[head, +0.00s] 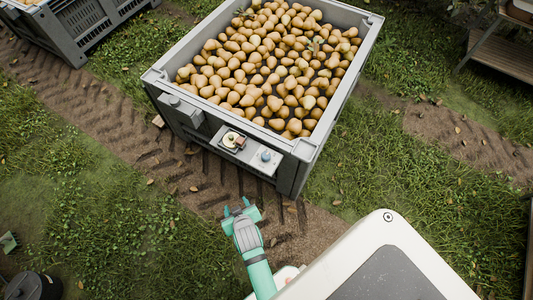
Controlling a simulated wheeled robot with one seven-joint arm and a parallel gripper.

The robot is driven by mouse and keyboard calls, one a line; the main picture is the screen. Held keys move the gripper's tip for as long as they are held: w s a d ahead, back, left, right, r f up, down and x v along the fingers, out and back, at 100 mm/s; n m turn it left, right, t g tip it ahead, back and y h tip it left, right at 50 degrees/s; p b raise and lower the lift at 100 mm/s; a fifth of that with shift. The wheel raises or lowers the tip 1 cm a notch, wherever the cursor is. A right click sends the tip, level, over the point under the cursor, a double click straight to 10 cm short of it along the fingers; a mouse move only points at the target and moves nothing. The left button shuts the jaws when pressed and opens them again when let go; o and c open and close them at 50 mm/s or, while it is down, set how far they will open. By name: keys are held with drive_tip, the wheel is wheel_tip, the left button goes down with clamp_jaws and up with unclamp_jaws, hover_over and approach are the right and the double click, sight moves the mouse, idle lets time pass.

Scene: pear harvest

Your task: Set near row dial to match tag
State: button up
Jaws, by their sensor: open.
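A light grey panel (249,150) is fixed to the near side of a grey bin. On it sits a round pale dial (231,139) with a small reddish-brown piece (240,143) at its right edge. A blue-grey knob (265,156) sits further right on the panel. Any tag, its marks and the dial setting are too small to read, and I cannot tell which part is the near row dial. My gripper (238,206) is teal and open, below the panel in the picture and apart from it. I see nothing between its fingers.
The grey bin (163,78) is full of pears (270,65). A second dark grey bin (75,45) stands at upper left, and a wooden shelf stand (500,52) at upper right. A dark round container (32,287) is at lower left. Grass and a rutted dirt track surround the bin.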

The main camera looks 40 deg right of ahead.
drive_tip(key=w+d+f+g, duration=0.1)
drive_tip(key=w+d+g, duration=0.1)
drive_tip(key=w+d, duration=0.2)
drive_tip(key=m+g+y, duration=0.1)
drive_tip(key=g+y, duration=0.1)
drive_tip(key=g, duration=0.4)
approach(266, 155)
wheel_tip(266, 155, down, 8)
drive_tip(key=shift+s+f, duration=0.1)
drive_tip(key=shift+f, duration=0.15)
drive_tip(key=shift+c, duration=0.6)
drive_tip(key=shift+m, duration=0.3)
drive_tip(key=c, duration=0.9)
